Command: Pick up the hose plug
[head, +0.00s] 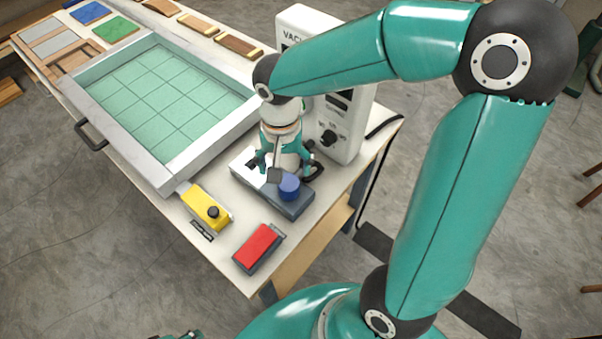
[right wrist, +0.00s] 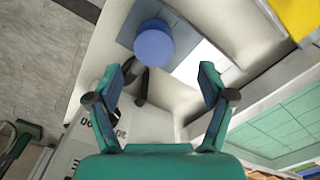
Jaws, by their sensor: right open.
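A blue round piece (head: 289,186), which looks like the hose plug, stands on a grey-blue block (head: 300,209) at the table's near right part. It also shows in the right wrist view (right wrist: 153,42), beyond my fingertips. A black curved part (right wrist: 141,86) lies beside it there; I cannot tell if they are joined. My right gripper (head: 284,168) points down over the block, its fingers apart. In the right wrist view, the space between the fingers (right wrist: 163,76) is empty. A teal and dark bit of my left gripper (head: 182,335) shows at the bottom edge.
A white vacuum unit (head: 344,128) stands close behind the right gripper. A yellow box (head: 203,205) and a red-topped box (head: 257,247) are in front of the block. A framed tray with a green grid (head: 88,91) is left. The table ends just right of the block.

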